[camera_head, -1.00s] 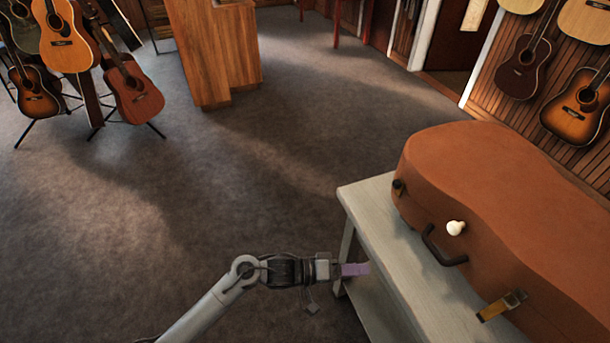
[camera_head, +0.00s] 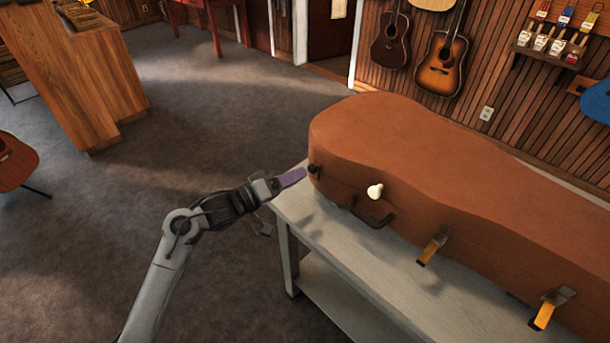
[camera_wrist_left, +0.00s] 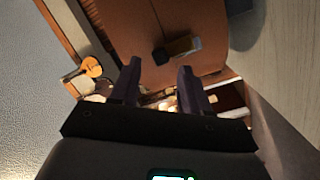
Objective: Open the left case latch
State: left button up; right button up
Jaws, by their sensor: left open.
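The brown guitar case (camera_head: 450,165) lies on a pale bench. Its left latch (camera_head: 314,169) is a small dark fitting at the case's left end, and a dark latch also shows ahead of the fingers in the left wrist view (camera_wrist_left: 180,48). My left gripper (camera_head: 300,175) is close to the left of this latch in the head view. Its two purple fingers are apart with nothing between them, and I see no contact with the latch. Two more latches, a middle one (camera_head: 433,246) and a right one (camera_head: 550,308), have yellow parts hanging down. My right gripper is not in view.
The bench (camera_head: 345,262) has a bare strip before the case. A wooden counter (camera_head: 80,75) stands far left. Open floor lies left of the bench.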

pick_arm(q)
jog(key=x, duration=0.3)
jog(key=shift+w+d+b, duration=0.25)
jog(key=shift+d+b, duration=0.1)
jog(key=shift+b, duration=0.05)
grip_shut()
